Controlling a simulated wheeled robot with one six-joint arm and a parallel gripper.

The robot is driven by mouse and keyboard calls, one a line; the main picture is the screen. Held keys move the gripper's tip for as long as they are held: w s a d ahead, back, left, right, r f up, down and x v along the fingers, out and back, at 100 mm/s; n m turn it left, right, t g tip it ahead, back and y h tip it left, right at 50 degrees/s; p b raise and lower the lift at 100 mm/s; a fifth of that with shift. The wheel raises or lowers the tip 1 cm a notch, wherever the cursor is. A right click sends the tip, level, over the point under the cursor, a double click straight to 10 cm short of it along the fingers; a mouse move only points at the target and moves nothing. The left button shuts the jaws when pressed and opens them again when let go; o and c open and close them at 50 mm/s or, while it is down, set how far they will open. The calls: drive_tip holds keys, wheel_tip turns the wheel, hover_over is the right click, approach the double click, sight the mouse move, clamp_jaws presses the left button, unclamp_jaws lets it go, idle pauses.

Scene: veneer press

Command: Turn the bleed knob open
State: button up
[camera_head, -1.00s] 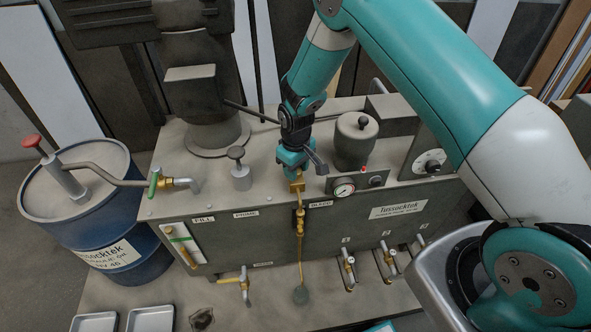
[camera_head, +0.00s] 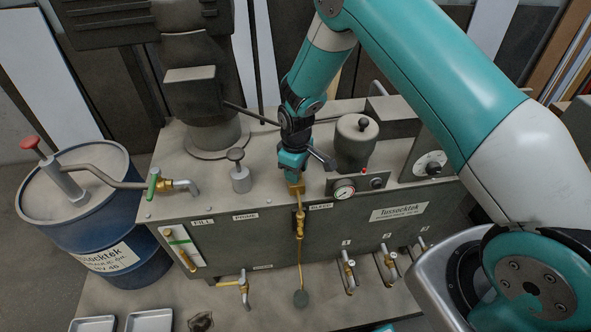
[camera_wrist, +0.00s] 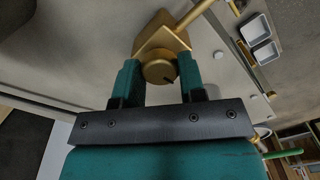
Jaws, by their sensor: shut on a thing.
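The bleed knob (camera_wrist: 160,71) is a round brass knob with a dark mark near its rim, on a square brass block (camera_wrist: 163,38). In the wrist view the teal fingers of my gripper (camera_wrist: 160,80) stand on either side of it, shut on it. In the head view my gripper (camera_head: 293,168) points down at the brass bleed fitting (camera_head: 296,187) on the machine's top front edge, beside the BLEED label (camera_head: 321,206). The knob itself is hidden there by my gripper. A thin brass pipe (camera_head: 300,255) runs down from the fitting.
A plunger (camera_head: 239,172) and green-handled tap (camera_head: 154,182) are left. A blue drum (camera_head: 130,262) stands far left. Several brass valves line the lower front.

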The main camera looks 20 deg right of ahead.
drive_tip(key=o, duration=0.9)
wheel_tip(320, 180, up, 18)
drive_tip(key=shift+f+b, duration=0.2)
drive_tip(key=shift+b, duration=0.4)
drive_tip(key=s+a+r+y, duration=0.1)
drive_tip(key=s+r, duration=0.4)
drive_tip(key=s, duration=0.4)
drive_tip(key=s+a+r+m+y, duration=0.1)
drive_tip(key=s+r, duration=0.3)
drive_tip(key=s, duration=0.6)
drive_tip(key=s+a+r+y, duration=0.2)
drive_tip(key=s+r, duration=0.3)
drive_tip(key=s, duration=0.4)
drive_tip(key=shift+s+a+r, duration=0.2)
drive_tip(key=shift+a+r, duration=0.15)
drive_tip(key=shift+a, duration=0.3)
